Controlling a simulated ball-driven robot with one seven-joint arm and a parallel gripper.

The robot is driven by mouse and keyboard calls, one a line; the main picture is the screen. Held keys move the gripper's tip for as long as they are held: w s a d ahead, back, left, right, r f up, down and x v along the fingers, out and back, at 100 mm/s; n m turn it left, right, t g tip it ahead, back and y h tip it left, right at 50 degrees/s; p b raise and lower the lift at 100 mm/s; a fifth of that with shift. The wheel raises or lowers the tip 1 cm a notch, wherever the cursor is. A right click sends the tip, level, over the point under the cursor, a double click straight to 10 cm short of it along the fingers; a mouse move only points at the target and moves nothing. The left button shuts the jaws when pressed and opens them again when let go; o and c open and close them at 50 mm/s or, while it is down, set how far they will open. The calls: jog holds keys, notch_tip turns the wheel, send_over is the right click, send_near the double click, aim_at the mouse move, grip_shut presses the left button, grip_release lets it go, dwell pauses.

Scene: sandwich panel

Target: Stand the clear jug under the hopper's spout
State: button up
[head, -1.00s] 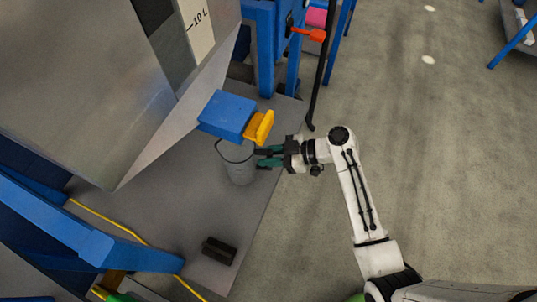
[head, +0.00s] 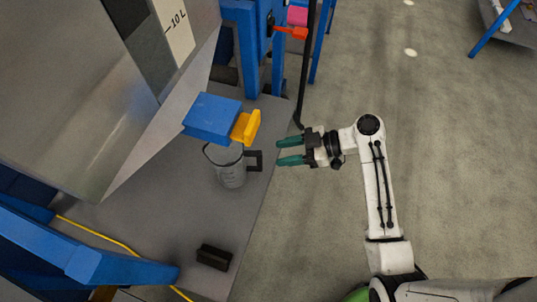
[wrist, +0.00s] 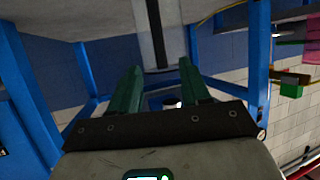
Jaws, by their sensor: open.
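The clear jug (head: 231,174) stands upright on the grey platform in the head view, with its dark handle (head: 254,160) toward my gripper. The blue block (head: 211,117) with a yellow tab (head: 246,127) at the bottom of the metal hopper (head: 65,85) hangs over the jug and hides part of its rim. The spout's opening is hidden, so I cannot tell how well the jug is centred. My gripper (head: 279,151) is open and empty, just right of the handle and apart from it. Its green fingers also show in the wrist view (wrist: 160,70).
A small black block (head: 214,257) lies on the platform (head: 150,215) in front of the jug. Blue frame legs (head: 247,50) and a black upright bar (head: 303,90) stand behind. A blue beam (head: 80,245) crosses the lower left.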

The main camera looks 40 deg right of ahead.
jog(key=s+f+m+g+h, duration=0.1)
jog(key=s+m+g+h, duration=0.2)
jog(key=s, duration=0.6)
jog(key=s+d+f+m+g+h, duration=0.1)
jog(key=s+m+g+h, duration=0.3)
jog(key=s+m+h, duration=0.4)
jog(key=shift+s+d+f, duration=0.3)
jog(key=shift+s+f, duration=0.1)
jog(key=shift+s, duration=0.35)
dwell(0.4)
